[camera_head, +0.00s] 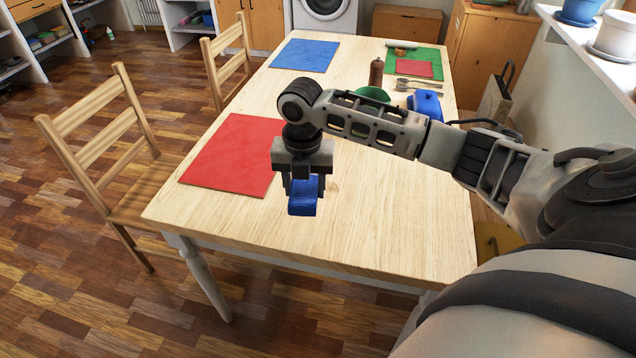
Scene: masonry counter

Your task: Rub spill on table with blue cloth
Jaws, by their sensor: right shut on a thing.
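My right gripper (304,183) is shut on a blue cloth (303,199), which hangs below the fingers as a small folded piece. The gripper points down over the near half of the wooden table (390,220), just right of the red mat (234,157). I cannot tell whether the cloth touches the tabletop. No spill can be made out for certain; my right arm covers part of the table. My left gripper is not in view.
A blue mat (305,55) lies at the far left of the table. Behind my arm are a green bowl (373,94), a brown bottle (376,73), a blue object (426,104) and a green mat (431,56). Chairs (103,137) stand along the left side. The near table end is clear.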

